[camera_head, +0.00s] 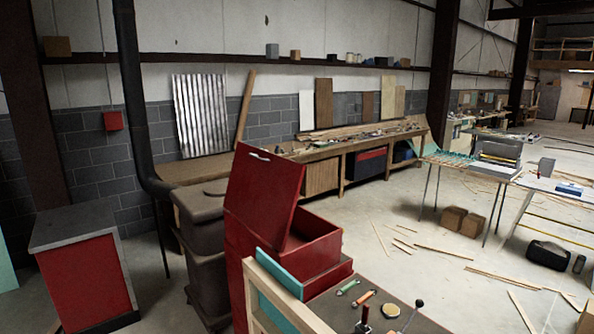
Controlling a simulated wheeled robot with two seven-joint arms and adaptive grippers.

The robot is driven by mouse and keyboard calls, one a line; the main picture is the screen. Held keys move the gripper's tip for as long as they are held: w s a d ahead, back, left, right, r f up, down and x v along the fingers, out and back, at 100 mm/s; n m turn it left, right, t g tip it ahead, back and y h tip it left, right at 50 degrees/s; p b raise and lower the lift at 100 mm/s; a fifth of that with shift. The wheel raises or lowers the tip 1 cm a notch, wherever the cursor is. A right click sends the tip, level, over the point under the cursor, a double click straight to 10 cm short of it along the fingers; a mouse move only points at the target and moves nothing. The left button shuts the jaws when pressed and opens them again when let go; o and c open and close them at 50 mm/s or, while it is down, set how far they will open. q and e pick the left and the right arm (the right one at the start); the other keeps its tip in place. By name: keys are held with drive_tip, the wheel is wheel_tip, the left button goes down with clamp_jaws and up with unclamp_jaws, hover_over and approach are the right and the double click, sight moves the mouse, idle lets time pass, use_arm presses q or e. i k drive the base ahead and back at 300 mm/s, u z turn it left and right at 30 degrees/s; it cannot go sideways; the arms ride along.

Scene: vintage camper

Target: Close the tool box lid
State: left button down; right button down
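The red tool box (307,248) stands in the lower middle of the head view, on top of a red cabinet. Its lid (265,188) is raised and tilted up at the left side, with a pale handle near its top edge. The box's open interior faces up to the right of the lid. Neither of my grippers is in view.
A wooden frame with a teal board (280,272) stands close in front of the tool box. A dark worktop (340,307) with several small tools lies at the bottom. A dark stove (203,225) is left of the box. Open floor with scattered planks lies right.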

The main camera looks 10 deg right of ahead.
sight(264, 187)
drive_tip(key=u, duration=1)
drive_tip(key=i, duration=1.4)
drive_tip(key=z, duration=0.65)
